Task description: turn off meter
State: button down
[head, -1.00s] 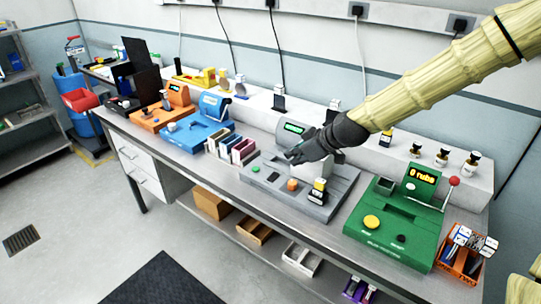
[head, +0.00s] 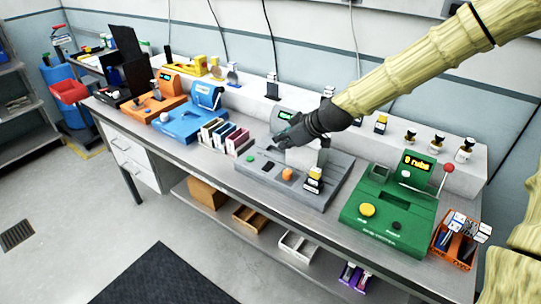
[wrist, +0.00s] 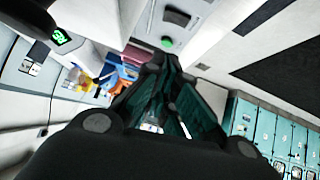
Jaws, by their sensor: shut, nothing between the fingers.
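The grey device (head: 310,194), which looks like the meter, sits mid-bench. On its top are a green button (head: 249,158), a dark slot or switch (head: 268,166) and an orange knob (head: 287,174). A lit green display (head: 285,116) stands at its back, partly hidden by my gripper. My gripper (head: 277,143) is shut and empty, above the device's back left part, behind the green button. In the wrist view the fingers (wrist: 158,75) point toward the device; the green button also shows there (wrist: 167,42), as does the display (wrist: 61,36). Contact cannot be told.
A green device (head: 388,215) with a red-topped lever stands to the right, beside an orange bin (head: 452,245). Slotted coloured holders (head: 226,137), a blue device (head: 190,120) and an orange device (head: 150,107) stand to the left. A white ledge (head: 345,125) runs behind.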

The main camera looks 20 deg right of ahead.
jog(key=p, duration=0.2)
send_over(271, 165)
jog(key=shift+s+a+f, duration=0.1)
jog(key=shift+a+f, duration=0.05)
jog(key=shift+f, duration=1.15)
jog(key=shift+s+a+f, duration=0.1)
jog(key=shift+f, duration=1.2)
jog(key=shift+w+d+f+p, duration=0.15)
jog(key=shift+f+p, duration=0.15)
jog(key=shift+f, duration=0.75)
jog(key=shift+w+d+f+p, duration=0.1)
jog(key=shift+f+p, duration=0.15)
jog(key=shift+f, duration=0.75)
jog(key=shift+w+f+b, duration=0.1)
jog(key=shift+f+b, duration=0.3)
jog(key=shift+b, duration=0.45)
jog(key=shift+r, duration=0.15)
jog(key=shift+s+a+f, duration=0.15)
jog(key=shift+s+f, duration=0.05)
jog(key=shift+s, duration=0.05)
